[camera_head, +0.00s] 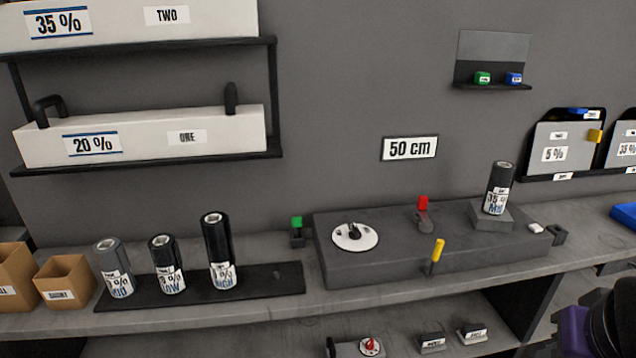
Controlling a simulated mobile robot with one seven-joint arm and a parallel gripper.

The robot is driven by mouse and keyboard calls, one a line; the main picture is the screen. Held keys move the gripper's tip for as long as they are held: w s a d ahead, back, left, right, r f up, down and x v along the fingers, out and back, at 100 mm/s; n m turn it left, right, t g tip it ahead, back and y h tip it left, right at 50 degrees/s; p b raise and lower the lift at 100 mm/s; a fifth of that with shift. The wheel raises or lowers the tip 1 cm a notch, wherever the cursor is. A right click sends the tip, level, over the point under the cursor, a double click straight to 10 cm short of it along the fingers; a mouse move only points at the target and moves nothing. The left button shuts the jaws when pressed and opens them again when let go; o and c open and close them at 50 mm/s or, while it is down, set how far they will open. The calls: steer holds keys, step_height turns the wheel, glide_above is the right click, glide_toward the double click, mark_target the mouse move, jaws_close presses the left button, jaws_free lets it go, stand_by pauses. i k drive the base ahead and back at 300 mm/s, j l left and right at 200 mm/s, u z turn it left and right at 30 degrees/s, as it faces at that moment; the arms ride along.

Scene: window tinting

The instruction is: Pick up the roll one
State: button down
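Three dark rolls stand upright in a row on a black mat (258,283) on the bench. The shortest is a grey roll (112,262) at the left, labelled MID. The middle black roll (164,258) is labelled LOW. The tall black roll (216,244) is labelled HIGH. A fourth roll (499,181), labelled MID, stands on a block of the grey machine. The small print is too blurred to tell which roll is one. A black and purple part, seemingly my gripper or wrist (600,325), is at the lower right edge, far from the mat. Its fingertips cannot be made out.
A white box (230,137) marked ONE and 20 % sits on a wall shelf above the mat. Another white box (120,33) marked TWO is above it. Cardboard boxes (65,282) stand left of the mat. The grey machine (365,260) fills the bench's middle.

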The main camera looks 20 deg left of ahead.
mark_target(502, 174)
steer(key=k+u, duration=0.1)
steer(key=u, duration=0.4)
steer(key=k+j+u, duration=0.1)
steer(key=u, duration=1.9)
steer(key=z, duration=0.45)
steer(key=l+z, duration=0.75)
steer(key=l, duration=0.2)
steer(key=i+l+z, duration=0.1)
steer(key=l, duration=0.2)
steer(key=i+l+z, duration=0.1)
steer(key=l, duration=0.2)
steer(key=i+l, duration=0.1)
steer(key=l, duration=0.2)
steer(key=i+l, duration=0.1)
steer(key=l, duration=0.25)
steer(key=i+l+z, duration=0.1)
steer(key=l, duration=0.2)
steer(key=i+l, duration=0.15)
steer(key=l, duration=0.15)
